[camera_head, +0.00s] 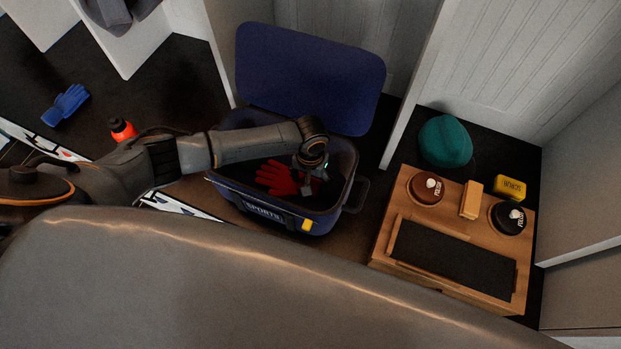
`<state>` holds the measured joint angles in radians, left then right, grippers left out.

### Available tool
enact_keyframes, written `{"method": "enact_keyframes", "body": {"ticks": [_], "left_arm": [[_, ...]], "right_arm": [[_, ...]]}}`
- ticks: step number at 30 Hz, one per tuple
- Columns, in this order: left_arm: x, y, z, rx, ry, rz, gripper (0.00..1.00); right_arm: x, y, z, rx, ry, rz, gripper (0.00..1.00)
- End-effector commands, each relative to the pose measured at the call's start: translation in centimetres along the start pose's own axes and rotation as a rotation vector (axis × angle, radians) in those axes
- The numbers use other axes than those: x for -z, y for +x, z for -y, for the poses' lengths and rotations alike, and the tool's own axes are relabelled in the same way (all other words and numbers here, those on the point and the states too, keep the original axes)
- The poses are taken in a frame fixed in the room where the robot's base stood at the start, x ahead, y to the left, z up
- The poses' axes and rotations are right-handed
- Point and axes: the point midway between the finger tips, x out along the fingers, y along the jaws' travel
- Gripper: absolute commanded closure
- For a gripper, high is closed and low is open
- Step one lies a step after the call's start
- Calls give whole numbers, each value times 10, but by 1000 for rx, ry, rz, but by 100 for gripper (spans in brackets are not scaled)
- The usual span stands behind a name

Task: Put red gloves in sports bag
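The sports bag (263,211) is dark blue, stands in the middle with its lid (310,75) raised at the back, and has "SPORTS" on its front. A red glove (277,178) lies inside the bag; whether a second one is with it I cannot tell. My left arm reaches in from the left over the bag. My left gripper (306,187) points down inside the bag at the glove's right side; its fingers are dark and small, so I cannot tell whether they hold it. My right gripper is not in view.
A blue glove (66,105) and a red bottle (122,129) lie to the left. Right of the bag, a wooden box (449,283) carries two polish tins and a brush. A teal cap (446,141) and yellow block (510,187) sit behind. White partitions flank the bag.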

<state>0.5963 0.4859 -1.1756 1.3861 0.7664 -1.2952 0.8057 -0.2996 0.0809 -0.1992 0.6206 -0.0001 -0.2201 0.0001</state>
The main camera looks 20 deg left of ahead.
Motion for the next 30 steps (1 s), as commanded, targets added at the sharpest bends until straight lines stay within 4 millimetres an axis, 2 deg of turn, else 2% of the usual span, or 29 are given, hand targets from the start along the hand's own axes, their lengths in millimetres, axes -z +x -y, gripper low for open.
{"method": "enact_keyframes", "body": {"ticks": [5,18,24,30], "left_arm": [[1,-16,0,-1,0,-2,27],[1,-104,0,-2,0,-2,27],[0,-121,0,1,0,-1,27],[0,-123,0,1,0,0,27]], "right_arm": [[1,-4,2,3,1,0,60],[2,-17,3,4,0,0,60],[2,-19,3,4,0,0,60],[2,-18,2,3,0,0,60]]}}
